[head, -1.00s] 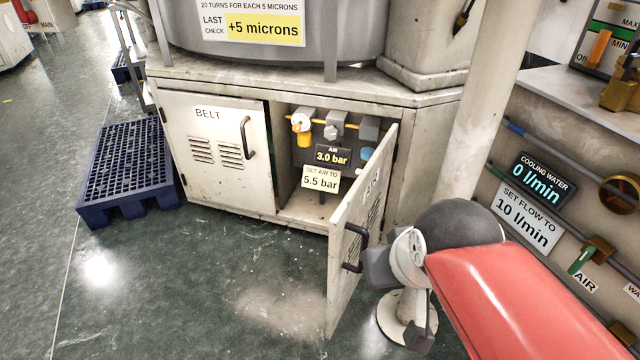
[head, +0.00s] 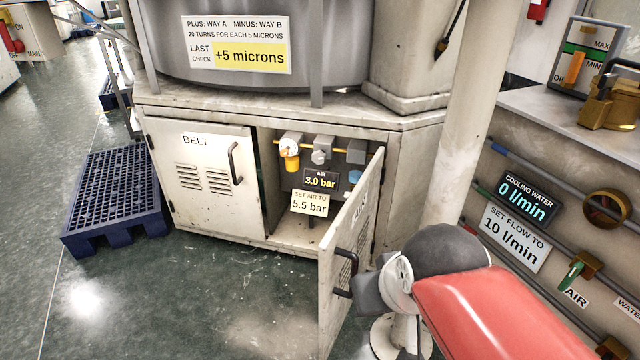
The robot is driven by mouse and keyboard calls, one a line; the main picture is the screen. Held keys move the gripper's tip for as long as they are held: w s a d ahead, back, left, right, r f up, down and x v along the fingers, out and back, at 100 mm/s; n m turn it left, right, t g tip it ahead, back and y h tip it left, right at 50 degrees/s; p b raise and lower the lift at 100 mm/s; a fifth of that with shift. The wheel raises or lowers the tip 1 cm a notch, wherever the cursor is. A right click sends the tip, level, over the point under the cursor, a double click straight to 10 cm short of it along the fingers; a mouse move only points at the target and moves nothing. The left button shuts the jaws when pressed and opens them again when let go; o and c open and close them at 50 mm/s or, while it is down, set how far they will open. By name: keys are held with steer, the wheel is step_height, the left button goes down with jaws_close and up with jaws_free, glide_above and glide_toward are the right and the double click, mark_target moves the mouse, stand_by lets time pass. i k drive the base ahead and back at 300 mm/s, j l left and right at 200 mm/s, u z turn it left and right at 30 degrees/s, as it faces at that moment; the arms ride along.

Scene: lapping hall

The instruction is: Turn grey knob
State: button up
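A grey knob (head: 319,156) sits on a grey regulator body (head: 323,142) on the yellow air line inside the open cabinet. The display (head: 321,180) below it reads AIR 3.0 bar, and a label (head: 309,203) says SET AIR TO 5.5 bar. The cabinet's right door (head: 347,260), marked AIR, stands swung out. A grey end part of my arm, seemingly my gripper (head: 367,293), is beside the door's black handle (head: 345,274), outside the cabinet and well apart from the knob. Its fingers cannot be made out, and I cannot tell whether it touches the handle.
The BELT door (head: 205,178) on the left is shut. An orange-bowled filter (head: 290,155) and a blue part (head: 354,177) flank the knob. A blue pallet (head: 115,200) lies at left. A pale post (head: 470,120) and pipework with a green-handled valve (head: 571,275) stand at right.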

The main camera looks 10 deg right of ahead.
mark_target(319, 156)
steer(key=i+j+u, duration=0.25)
steer(key=i+j, duration=0.55)
steer(key=j, duration=0.15)
